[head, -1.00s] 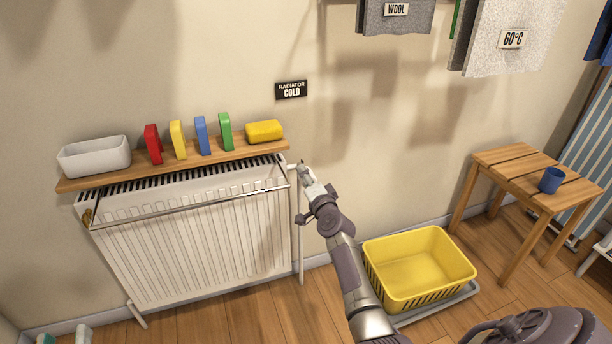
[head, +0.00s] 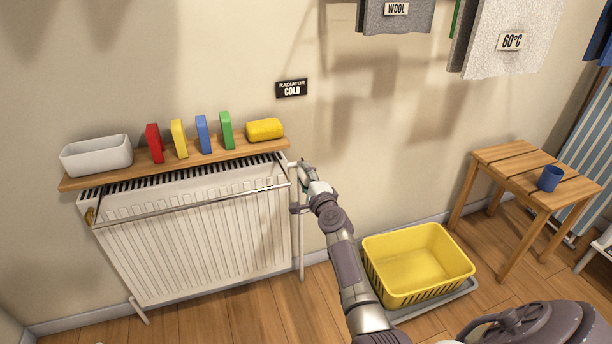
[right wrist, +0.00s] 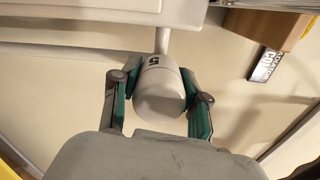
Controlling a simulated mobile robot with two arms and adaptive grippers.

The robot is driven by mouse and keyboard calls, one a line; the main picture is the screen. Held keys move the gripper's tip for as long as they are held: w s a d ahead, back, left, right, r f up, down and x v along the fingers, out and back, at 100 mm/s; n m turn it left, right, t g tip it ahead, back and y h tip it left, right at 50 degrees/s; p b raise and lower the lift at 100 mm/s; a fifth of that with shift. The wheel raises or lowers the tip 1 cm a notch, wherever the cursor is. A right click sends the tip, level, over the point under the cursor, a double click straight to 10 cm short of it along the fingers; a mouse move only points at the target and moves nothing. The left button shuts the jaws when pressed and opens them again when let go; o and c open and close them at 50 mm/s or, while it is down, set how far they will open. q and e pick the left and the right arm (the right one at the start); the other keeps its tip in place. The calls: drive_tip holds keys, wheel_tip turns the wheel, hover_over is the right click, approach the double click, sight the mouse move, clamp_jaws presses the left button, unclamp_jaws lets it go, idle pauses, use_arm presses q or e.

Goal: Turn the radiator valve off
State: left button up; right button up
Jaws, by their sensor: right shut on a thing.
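The white radiator (head: 190,240) hangs on the wall at the left in the head view. In the right wrist view the rounded white valve knob (right wrist: 160,92) sits on a pale pipe and carries a dark mark like a 5. My right gripper (head: 304,180) is at the radiator's upper right corner. In the right wrist view my right gripper (right wrist: 160,95) is shut on the knob, with a green-padded finger at each side. In the head view the gripper and arm hide most of the knob. My left gripper is not in view.
A wooden shelf (head: 175,163) above the radiator carries a white tray (head: 96,158), several coloured blocks and a yellow sponge (head: 265,129). A wall sign (head: 291,88) reads "RADIATOR COLD". A yellow basket (head: 418,265) stands right of my arm, near a wooden stool (head: 535,175).

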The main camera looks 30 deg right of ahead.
idle(0.3)
drive_tip(key=o, duration=1.1)
drive_tip(key=shift+o, duration=0.2)
drive_tip(key=v, duration=1.2)
